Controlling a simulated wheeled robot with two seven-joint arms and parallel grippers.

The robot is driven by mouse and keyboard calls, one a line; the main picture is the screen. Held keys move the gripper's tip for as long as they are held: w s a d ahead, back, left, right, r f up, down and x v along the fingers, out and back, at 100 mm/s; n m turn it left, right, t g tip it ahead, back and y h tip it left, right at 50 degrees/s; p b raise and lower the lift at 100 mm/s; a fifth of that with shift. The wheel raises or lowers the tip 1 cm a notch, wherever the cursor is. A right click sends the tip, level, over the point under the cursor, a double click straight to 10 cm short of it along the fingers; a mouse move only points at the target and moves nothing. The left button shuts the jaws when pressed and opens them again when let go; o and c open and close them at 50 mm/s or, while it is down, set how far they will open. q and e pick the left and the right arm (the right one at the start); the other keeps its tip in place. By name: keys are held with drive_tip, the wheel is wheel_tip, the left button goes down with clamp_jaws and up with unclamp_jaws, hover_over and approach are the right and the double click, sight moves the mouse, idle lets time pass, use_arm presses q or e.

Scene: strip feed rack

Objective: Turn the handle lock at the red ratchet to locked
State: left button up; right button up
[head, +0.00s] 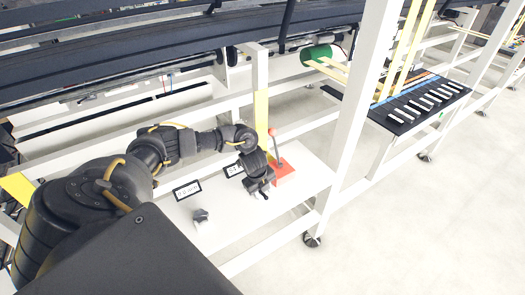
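The red ratchet (285,174) sits on a white shelf (305,192). A grey lever with an orange-red ball (271,132) rises from it, nearly upright. My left gripper (264,194) points down at the ratchet's left front side, very close to it. I cannot tell whether it touches anything. The gripper is small and dark, so its finger gap cannot be made out. The handle lock cannot be made out; the gripper may hide it. My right gripper is not in view.
A small grey part (201,217) stands on the shelf to the left. Two black-framed labels, one on the left (187,190) and one behind the gripper (233,169), are on the shelf. A white post (357,110) rises to the right. The floor at right is clear.

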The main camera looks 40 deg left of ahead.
use_arm(q)
drive_tip(key=shift+f, duration=0.45)
drive_tip(key=shift+w, duration=0.1)
clamp_jaws()
